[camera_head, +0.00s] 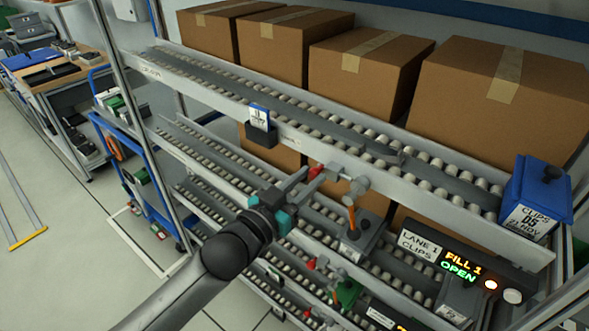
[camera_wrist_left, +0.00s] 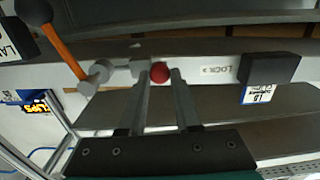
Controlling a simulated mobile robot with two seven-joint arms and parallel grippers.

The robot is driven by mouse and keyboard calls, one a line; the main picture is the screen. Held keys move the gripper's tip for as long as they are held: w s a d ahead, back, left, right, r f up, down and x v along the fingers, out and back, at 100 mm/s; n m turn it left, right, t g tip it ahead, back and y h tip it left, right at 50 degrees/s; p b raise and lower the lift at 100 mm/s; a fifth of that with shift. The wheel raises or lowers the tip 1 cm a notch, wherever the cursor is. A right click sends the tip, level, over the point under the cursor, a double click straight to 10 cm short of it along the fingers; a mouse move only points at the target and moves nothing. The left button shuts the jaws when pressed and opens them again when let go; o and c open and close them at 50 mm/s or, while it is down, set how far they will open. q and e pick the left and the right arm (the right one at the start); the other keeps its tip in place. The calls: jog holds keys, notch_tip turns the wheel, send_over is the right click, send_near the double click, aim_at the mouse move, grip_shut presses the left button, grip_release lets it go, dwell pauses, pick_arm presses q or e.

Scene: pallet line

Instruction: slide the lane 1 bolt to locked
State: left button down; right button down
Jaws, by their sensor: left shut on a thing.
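The lane 1 bolt is a grey rod with a red knob (camera_head: 316,173), mounted on the front rail of the upper roller lane. My left gripper (camera_head: 304,180) is at the knob. In the left wrist view the red knob (camera_wrist_left: 160,72) sits between the two fingertips of my left gripper (camera_wrist_left: 162,80), which is shut on it. A white LOCK label (camera_wrist_left: 218,74) with an arrow is on the rail to the right of the knob there. The lane 1 display (camera_head: 462,262) reads FILL 1 and OPEN. My right gripper is not in view.
An orange lever (camera_head: 352,219) stands close to the bolt. A black card holder (camera_wrist_left: 272,68) is on the rail beyond the label. Cardboard boxes (camera_head: 375,65) stand behind the rollers, and a blue bin (camera_head: 537,190) is at the right. Lower lanes lie beneath my arm.

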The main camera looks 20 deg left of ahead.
pick_arm(q)
jog(key=shift+s+d, duration=0.2)
jog(key=shift+d, duration=0.3)
jog(key=c, duration=0.6)
grip_release()
jog(key=shift+d, duration=0.1)
jog(key=b+v, duration=0.1)
jog(key=v, duration=1.4)
jog(key=shift+s, duration=0.1)
